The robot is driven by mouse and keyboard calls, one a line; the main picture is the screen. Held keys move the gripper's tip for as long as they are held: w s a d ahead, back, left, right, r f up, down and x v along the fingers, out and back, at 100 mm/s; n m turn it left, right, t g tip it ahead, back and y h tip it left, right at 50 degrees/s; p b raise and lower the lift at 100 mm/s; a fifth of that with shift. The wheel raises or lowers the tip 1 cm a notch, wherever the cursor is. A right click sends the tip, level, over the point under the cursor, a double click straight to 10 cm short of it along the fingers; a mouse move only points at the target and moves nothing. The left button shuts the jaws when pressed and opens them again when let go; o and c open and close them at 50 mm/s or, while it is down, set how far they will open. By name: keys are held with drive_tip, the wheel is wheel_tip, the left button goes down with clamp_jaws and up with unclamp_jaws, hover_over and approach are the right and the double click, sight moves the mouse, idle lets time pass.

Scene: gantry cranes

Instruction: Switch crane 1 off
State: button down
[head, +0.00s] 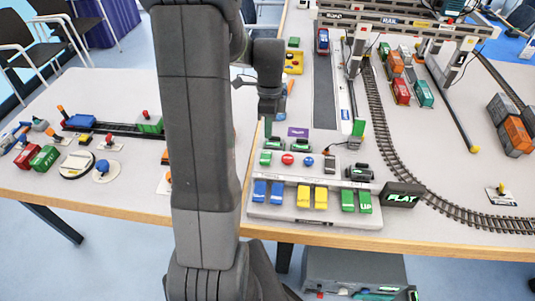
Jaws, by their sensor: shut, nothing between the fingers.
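My gripper (268,127) points down above the back left part of a grey control panel (285,213) at the table's front edge. Its fingers are shut with nothing between them. The panel has a row with a green button (265,158), a red button (288,160) and a blue button (308,161). In front are pairs of blue (268,191), yellow (312,197) and green (356,201) switches. Their labels are too small to tell which belongs to crane 1. A gantry crane (400,22) spans the back of the table.
A dark sign (403,195) stands right of the panel. A curved rail track (385,140) runs behind it, with red and green containers (402,90) nearby. Another table at left holds small models. My arm hides part of the left side.

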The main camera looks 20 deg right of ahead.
sight(267, 164)
drive_tip(key=f, duration=0.3)
drive_tip(key=s+f, duration=0.1)
drive_tip(key=f, duration=0.2)
drive_tip(key=a+f+p, duration=0.1)
drive_tip(key=f, duration=0.2)
drive_tip(key=shift+s+f, duration=0.25)
drive_tip(key=shift+s, duration=0.05)
drive_tip(key=shift+f+b, duration=0.1)
drive_tip(key=shift+b, duration=0.25)
drive_tip(key=shift+s+a+f+t+h+b, duration=0.1)
drive_tip(key=shift+s+f+t+h+b, duration=0.2)
drive_tip(key=shift+b, duration=0.75)
drive_tip(key=t+b, duration=0.1)
drive_tip(key=h+b, duration=0.1)
drive_tip(key=b, duration=0.1)
drive_tip(key=shift+s+a+f+t, duration=0.15)
drive_tip(key=shift+a+f+t, duration=0.05)
drive_tip(key=shift+t, duration=0.2)
drive_tip(key=shift+r+b, duration=0.1)
drive_tip(key=shift+b, duration=0.25)
drive_tip(key=shift+s+r+p, duration=0.1)
drive_tip(key=shift+r+p, duration=0.1)
drive_tip(key=shift+p, duration=0.1)
drive_tip(key=shift+w+d+r+p, duration=0.35)
drive_tip(key=shift+w+d, duration=0.05)
drive_tip(key=shift+w, duration=0.3)
